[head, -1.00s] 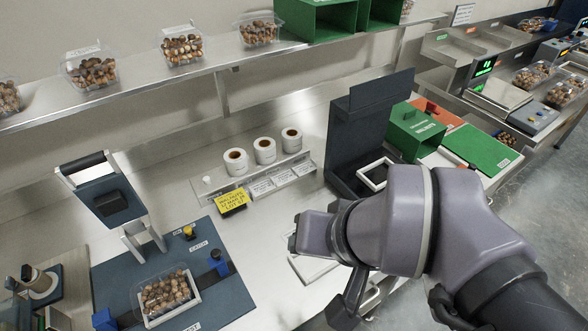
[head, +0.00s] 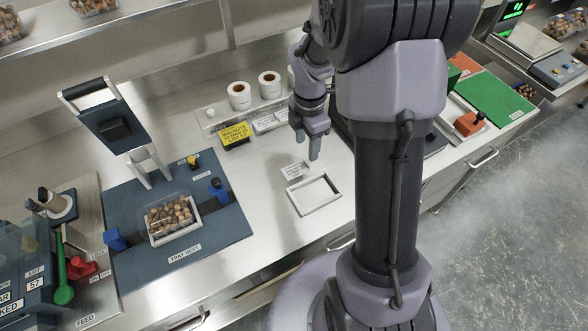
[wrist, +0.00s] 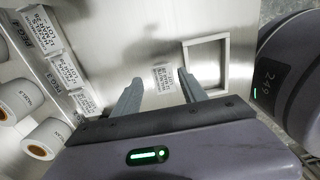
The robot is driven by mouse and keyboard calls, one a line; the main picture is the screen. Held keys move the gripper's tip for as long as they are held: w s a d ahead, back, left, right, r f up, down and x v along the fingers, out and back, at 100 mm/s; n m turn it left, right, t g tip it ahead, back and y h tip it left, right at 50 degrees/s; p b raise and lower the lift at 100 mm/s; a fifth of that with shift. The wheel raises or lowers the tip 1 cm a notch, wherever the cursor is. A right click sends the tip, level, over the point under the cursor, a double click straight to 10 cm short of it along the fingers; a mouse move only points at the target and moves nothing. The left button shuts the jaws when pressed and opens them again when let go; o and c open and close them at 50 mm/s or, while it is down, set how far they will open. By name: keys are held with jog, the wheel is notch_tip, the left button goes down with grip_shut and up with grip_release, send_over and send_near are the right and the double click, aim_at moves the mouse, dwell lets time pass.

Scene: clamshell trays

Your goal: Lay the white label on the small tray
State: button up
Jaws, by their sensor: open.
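A small white label (head: 294,169) with printed text lies flat on the steel bench, just behind an empty white frame (head: 314,194). My gripper (head: 307,150) points down, open and empty, close to the label and apparently above it. In the wrist view the label (wrist: 164,79) shows between the fingertips (wrist: 160,84), with the frame (wrist: 206,62) to its right. A small clear tray (head: 171,217) of brown nuts sits in a white holder on the blue tray-nest plate (head: 210,228), left of the gripper. I cannot tell the exact height above the label.
A raised press-like head (head: 113,125) stands over the nest plate's back. Bare bench lies between plate and frame.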

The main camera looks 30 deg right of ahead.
aim_at(306, 162)
notch_tip(306, 162, down, 7)
jog(key=b, duration=0.3)
jog(key=shift+s+r, duration=0.1)
jog(key=shift+r, duration=0.1)
jog(key=shift+c, duration=0.4)
grip_shut()
